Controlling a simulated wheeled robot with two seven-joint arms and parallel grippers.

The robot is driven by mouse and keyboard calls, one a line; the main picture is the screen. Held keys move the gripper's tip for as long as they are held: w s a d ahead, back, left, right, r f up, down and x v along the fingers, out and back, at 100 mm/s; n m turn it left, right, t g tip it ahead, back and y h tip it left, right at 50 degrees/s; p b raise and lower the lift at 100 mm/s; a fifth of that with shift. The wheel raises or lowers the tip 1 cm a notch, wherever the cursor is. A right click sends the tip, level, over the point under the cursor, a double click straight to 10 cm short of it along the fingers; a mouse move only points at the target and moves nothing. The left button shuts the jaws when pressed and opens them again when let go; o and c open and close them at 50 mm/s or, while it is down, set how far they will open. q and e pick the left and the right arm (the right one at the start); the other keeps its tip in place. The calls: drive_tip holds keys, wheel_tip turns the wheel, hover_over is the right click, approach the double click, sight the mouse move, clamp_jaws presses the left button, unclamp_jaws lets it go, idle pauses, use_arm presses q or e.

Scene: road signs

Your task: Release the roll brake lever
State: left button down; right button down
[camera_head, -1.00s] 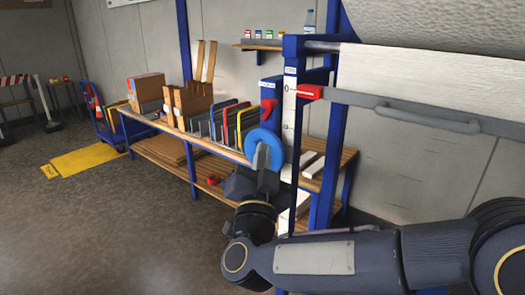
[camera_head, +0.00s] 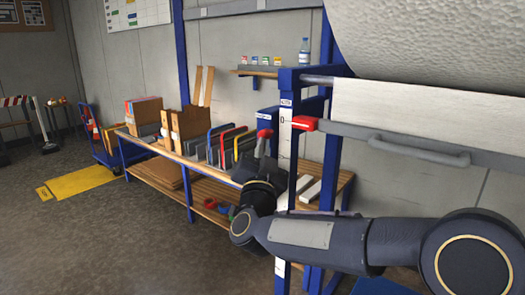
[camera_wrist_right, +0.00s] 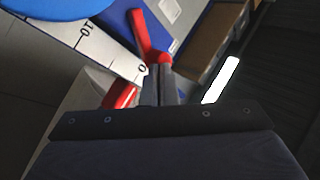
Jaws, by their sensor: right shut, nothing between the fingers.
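The red lever (camera_head: 265,133) is on the blue housing behind the upright white scale (camera_head: 283,145). It shows as a slanting red bar in the right wrist view (camera_wrist_right: 141,36). My right gripper (camera_head: 263,149) is just below the lever. In the right wrist view, its fingers (camera_wrist_right: 158,72) are shut and empty, with their tips close to the red lever's lower end. I cannot tell whether they touch it. A separate red block (camera_head: 303,124) is beside the scale's zero mark. My left gripper is not in view.
A textured white roll (camera_head: 430,45) hangs above a bar with a grey handle (camera_head: 420,150). A blue post (camera_head: 327,175) stands to the right of the gripper. Boxes (camera_head: 188,122) and upright dividers (camera_head: 228,143) fill the bench at left. A blue disc edge (camera_wrist_right: 60,6) shows at the wrist view's top left.

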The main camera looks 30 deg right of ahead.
drive_tip(key=w+r+n+g+y+p, duration=0.1)
drive_tip(key=n+p, duration=0.2)
drive_tip(key=p, duration=0.3)
drive_tip(key=w+a+n+g+y+p, duration=0.1)
drive_tip(key=n+y+p, duration=0.1)
drive_tip(key=p, duration=0.4)
drive_tip(key=w+r+n+g+y+p, duration=0.1)
drive_tip(key=n+y+p, duration=0.1)
drive_tip(key=p, duration=0.4)
drive_tip(key=shift+a+r+n+p, duration=0.15)
drive_tip(key=shift+r+n+p, duration=0.2)
drive_tip(key=shift+n, duration=0.45)
